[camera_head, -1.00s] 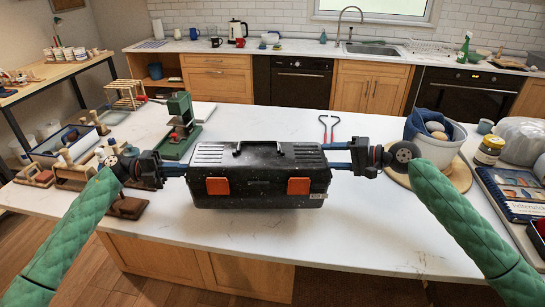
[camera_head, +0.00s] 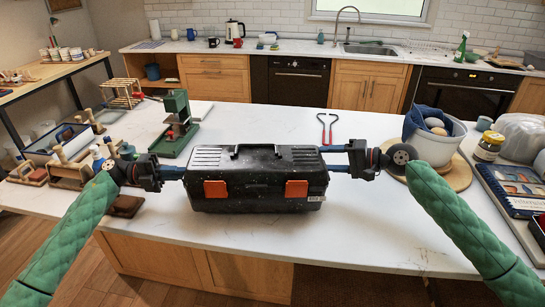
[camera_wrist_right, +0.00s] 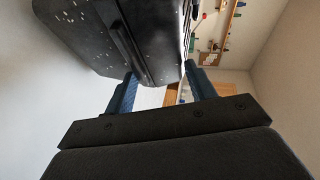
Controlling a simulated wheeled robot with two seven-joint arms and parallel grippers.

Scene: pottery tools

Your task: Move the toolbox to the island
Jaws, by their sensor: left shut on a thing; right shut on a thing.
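The black toolbox (camera_head: 255,175) with two orange latches and a top handle sits level over the front middle of the white island (camera_head: 400,235). I cannot tell whether its base touches the island top. My left gripper (camera_head: 178,173) is at its left end, shut on it; the fingertips are hard to see there. My right gripper (camera_head: 332,158) is at its right end, shut on it, with two blue fingers spread apart. In the right wrist view the toolbox (camera_wrist_right: 110,40) fills the upper middle, by the fingers (camera_wrist_right: 165,90).
A green press (camera_head: 177,125) and wooden tools (camera_head: 75,165) stand on the left. Red-handled tongs (camera_head: 327,128) lie behind the toolbox. A grey pot (camera_head: 432,145), a jar (camera_head: 488,147) and a book (camera_head: 512,195) are on the right. The island top in front is clear.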

